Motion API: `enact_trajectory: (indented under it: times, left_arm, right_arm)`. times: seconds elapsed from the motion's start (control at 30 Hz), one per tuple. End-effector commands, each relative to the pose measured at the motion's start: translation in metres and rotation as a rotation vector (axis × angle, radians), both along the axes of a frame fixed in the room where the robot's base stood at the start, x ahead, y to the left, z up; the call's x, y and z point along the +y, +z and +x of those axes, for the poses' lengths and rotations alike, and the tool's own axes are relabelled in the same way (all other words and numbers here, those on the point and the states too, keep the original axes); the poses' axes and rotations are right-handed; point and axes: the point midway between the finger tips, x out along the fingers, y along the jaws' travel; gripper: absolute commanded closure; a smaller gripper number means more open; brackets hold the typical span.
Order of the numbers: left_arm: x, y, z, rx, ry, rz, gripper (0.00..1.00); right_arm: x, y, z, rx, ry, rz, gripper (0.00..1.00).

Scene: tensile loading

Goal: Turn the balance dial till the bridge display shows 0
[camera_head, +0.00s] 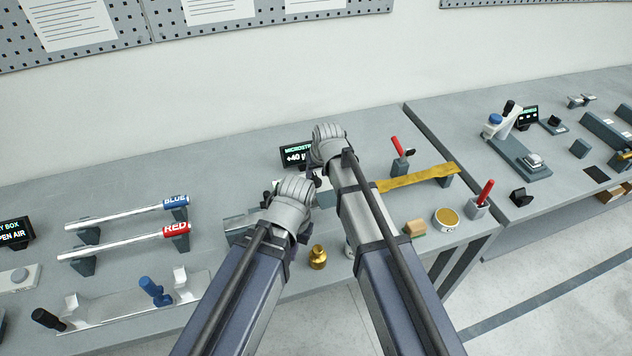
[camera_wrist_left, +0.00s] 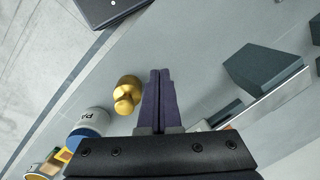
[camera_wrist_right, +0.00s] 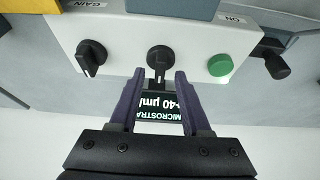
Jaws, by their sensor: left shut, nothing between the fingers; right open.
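The bridge display (camera_head: 296,156) reads "+40" with a partly hidden unit in the head view; it also shows inverted in the right wrist view (camera_wrist_right: 160,108). In the right wrist view, a pale control box (camera_wrist_right: 190,38) carries a black middle dial (camera_wrist_right: 159,60), a black knob (camera_wrist_right: 91,57) by the word GAIN, and a green button (camera_wrist_right: 220,65). My right gripper (camera_wrist_right: 157,88) is open, its fingertips to either side of the middle dial's lower part; contact cannot be told. My left gripper (camera_wrist_left: 158,98) is shut and empty, above the bench.
A brass weight (camera_head: 318,257) stands near my left gripper; it also shows in the left wrist view (camera_wrist_left: 127,95). Red and blue labelled bars (camera_head: 125,240) lie on stands at the left. A yellow strip (camera_head: 418,177) and red-handled tools (camera_head: 485,193) are at the right.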

Motion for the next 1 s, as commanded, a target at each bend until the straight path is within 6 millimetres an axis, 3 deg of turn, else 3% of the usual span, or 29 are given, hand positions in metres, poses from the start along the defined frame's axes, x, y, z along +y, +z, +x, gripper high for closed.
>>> enact_trajectory:
  times: [0.1,0.47,0.87,1.0]
  left_arm:
    - [0.0,-0.0153,0.0,0.0,0.0,0.0,1.0]
    - [0.0001,-0.0162,0.0,0.0,0.0,0.0,1.0]
    - [0.0001,-0.0162,0.0,0.0,0.0,0.0,1.0]
    - [0.0001,-0.0162,0.0,0.0,0.0,0.0,1.0]
  right_arm:
    - [0.0017,-0.0152,0.0053,0.0,0.0,0.0,0.53]
    - [0.0022,-0.0161,0.0064,0.0,0.0,0.0,0.54]
    - [0.0022,-0.0162,0.0065,0.0,0.0,0.0,0.99]
    - [0.0022,-0.0162,0.0065,0.0,0.0,0.0,1.0]
